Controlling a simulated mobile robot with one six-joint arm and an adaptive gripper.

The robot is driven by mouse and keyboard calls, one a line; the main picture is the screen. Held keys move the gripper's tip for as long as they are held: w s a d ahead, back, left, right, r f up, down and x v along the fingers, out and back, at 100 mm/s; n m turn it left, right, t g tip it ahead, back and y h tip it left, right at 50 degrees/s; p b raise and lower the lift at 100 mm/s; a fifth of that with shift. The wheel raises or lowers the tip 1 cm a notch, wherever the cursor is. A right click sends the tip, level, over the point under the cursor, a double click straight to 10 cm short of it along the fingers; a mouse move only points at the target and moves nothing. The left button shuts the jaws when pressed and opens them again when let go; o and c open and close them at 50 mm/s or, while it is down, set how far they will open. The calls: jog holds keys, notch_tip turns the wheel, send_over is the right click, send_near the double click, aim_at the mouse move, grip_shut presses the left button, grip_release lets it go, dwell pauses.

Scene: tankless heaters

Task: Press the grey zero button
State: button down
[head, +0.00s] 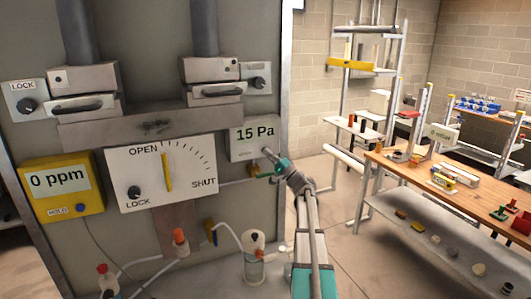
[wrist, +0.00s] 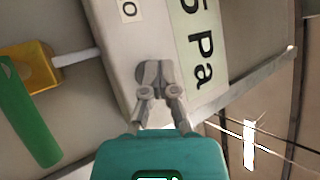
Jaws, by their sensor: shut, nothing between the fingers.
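The pressure gauge box (head: 240,148) is pale grey and reads "15 Pa" in the head view. In the wrist view the gauge (wrist: 122,50) appears turned on its side, with part of the reading and a small label ending in "o" visible. My gripper (head: 267,153) is shut and empty, its fingertips at the lower right of the gauge face, right of the small label. In the wrist view my gripper (wrist: 153,75) overlaps the gauge face beside the reading. Contact cannot be told.
A green-handled valve (head: 266,170) sits just below the gauge; its green lever (wrist: 32,115) shows in the wrist view. Left are the OPEN/SHUT dial panel (head: 190,190) and a yellow "0 ppm" meter (head: 35,205). A wooden workbench (head: 400,172) stands at right.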

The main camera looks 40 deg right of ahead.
jog(key=shift+s, duration=0.55)
jog(key=shift+s, duration=0.1)
dwell(0.3)
jog(key=shift+s+a, duration=0.25)
jog(key=shift+s, duration=0.7)
jog(key=shift+s+a, duration=0.25)
jog(key=shift+s, duration=0.65)
jog(key=shift+s+a, duration=0.25)
jog(key=shift+s, duration=0.7)
jog(key=shift+a+f, duration=0.1)
